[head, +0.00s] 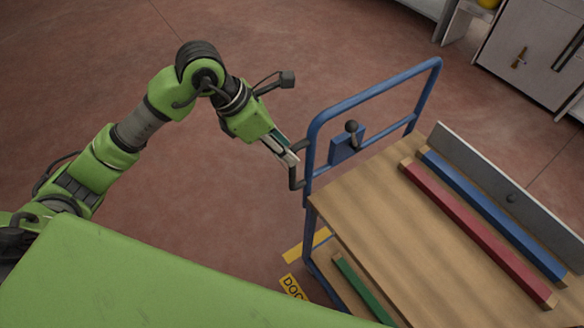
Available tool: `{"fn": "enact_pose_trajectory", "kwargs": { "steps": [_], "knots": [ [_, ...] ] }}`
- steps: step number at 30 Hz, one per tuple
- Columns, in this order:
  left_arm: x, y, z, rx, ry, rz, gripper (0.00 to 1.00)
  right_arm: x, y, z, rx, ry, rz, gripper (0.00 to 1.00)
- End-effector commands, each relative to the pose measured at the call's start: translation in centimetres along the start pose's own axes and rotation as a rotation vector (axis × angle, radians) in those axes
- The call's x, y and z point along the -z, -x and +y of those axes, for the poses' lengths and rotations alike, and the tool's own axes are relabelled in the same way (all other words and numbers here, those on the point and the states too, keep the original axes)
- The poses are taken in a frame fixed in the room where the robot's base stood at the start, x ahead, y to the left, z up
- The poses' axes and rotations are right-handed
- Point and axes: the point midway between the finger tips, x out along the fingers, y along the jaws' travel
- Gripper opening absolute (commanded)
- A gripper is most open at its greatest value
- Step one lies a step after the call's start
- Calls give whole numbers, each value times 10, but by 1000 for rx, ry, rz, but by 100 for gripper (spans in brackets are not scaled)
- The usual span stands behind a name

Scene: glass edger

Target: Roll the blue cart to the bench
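The blue cart has a tubular blue push frame (375,92) and a wooden top deck (395,235), at the right of the head view. A dark grip handle (293,178) sticks out from the left post of the frame. A blue plate with a black knobbed lever (351,130) sits on the frame. My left gripper (291,158) is at the dark handle, its fingertips overlapping it; whether they are closed on it is unclear. My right gripper is not in view. No bench can be made out for certain.
Red (475,230) and blue (490,215) bars lie on the deck beside a grey upright panel (510,190). A green bar (358,290) lies lower down. Grey cabinets (530,50) stand top right. The reddish floor behind is clear.

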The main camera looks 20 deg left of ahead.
Motion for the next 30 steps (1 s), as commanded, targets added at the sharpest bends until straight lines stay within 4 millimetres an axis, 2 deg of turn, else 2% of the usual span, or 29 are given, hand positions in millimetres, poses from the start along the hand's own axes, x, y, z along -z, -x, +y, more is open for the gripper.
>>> {"fn": "enact_pose_trajectory", "kwargs": {
  "steps": [1, 3, 8, 11, 21, 25, 30],
  "knots": [
    [8, 4, 12, -38, -1, 42, 30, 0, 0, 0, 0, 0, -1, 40],
    [17, 7, 21, -69, 1, 81, 30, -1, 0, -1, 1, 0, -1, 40],
    [24, -1, 26, -82, 5, 107, 30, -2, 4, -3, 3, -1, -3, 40],
    [25, -17, 27, -79, 6, 106, 30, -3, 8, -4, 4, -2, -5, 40],
    [31, -88, 32, -78, 7, 103, 30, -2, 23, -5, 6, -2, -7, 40],
    [34, -108, 34, -80, 6, 103, 30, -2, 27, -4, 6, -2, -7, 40],
    [35, -124, 36, -82, 3, 102, 30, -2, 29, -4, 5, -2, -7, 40]
  ]
}}
